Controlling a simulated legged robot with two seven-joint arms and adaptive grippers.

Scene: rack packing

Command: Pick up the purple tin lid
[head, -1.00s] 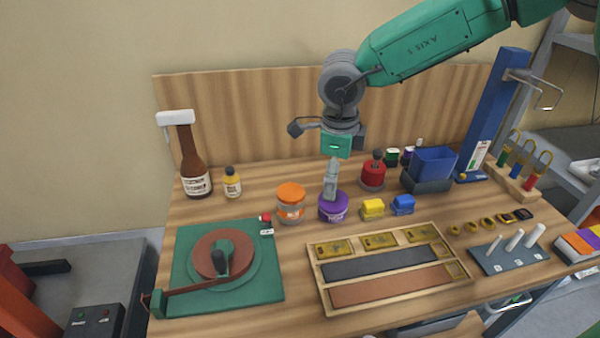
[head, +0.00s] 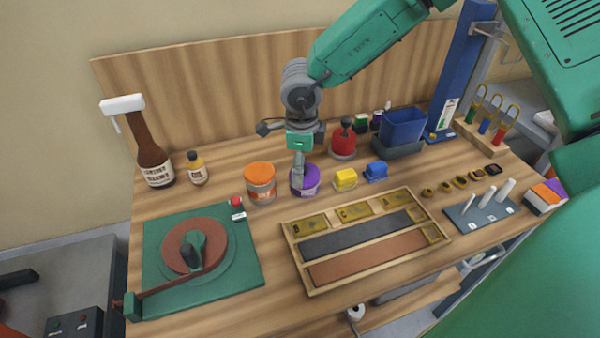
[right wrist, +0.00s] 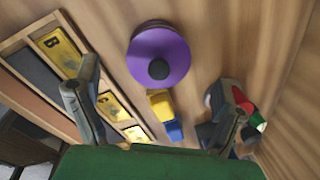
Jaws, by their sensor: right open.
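The purple tin lid (head: 311,175) sits on a tin on the bench, right of the orange-lidded jar. In the right wrist view the lid (right wrist: 150,48) is a purple disc with a dark round knob in its middle. My right gripper (head: 299,183) points down at the lid, and its finger overlaps the lid in the head view. In the right wrist view its fingers are spread with nothing between them, and the lid lies beyond their tips. Whether a finger touches the lid cannot be told. My left gripper is not in view.
The orange-lidded jar (head: 260,180) stands close left. A yellow block (head: 345,180) and a blue block (head: 376,171) stand close right. A red tin (head: 343,145) is behind. A wooden tray (head: 291,244) lies in front, and a green turntable base (head: 236,272) at front left.

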